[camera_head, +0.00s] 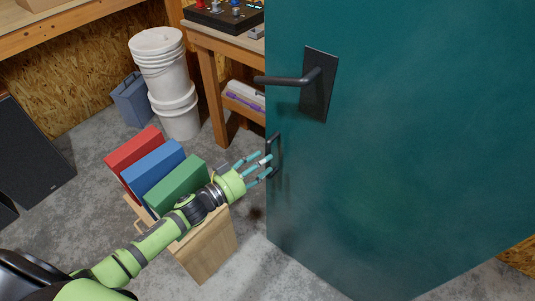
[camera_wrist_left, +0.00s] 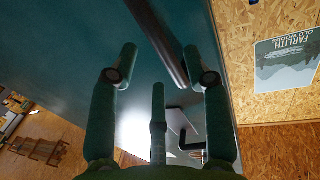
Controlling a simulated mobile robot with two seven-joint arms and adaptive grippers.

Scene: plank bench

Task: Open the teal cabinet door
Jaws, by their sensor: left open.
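The teal cabinet door (camera_head: 400,150) fills the right of the head view and the left of the wrist view (camera_wrist_left: 60,45). A dark lever handle on a black plate (camera_head: 319,88) is high near its left edge. Lower down, a slim dark upright pull bar (camera_head: 277,146) sits by the same edge. My left gripper (camera_head: 261,164) is open at the lower part of this bar. In the wrist view, the dark bar (camera_wrist_left: 160,42) runs down between the spread fingertips (camera_wrist_left: 160,66); contact is unclear. My right gripper is out of view.
Red (camera_head: 134,149), blue (camera_head: 154,170) and green (camera_head: 178,184) upright blocks stand on a small wooden stand (camera_head: 208,250) beneath my left arm. White buckets (camera_head: 160,60), a workbench (camera_head: 205,45) and a black speaker (camera_head: 30,150) stand behind. Concrete floor is bare below the door's left edge.

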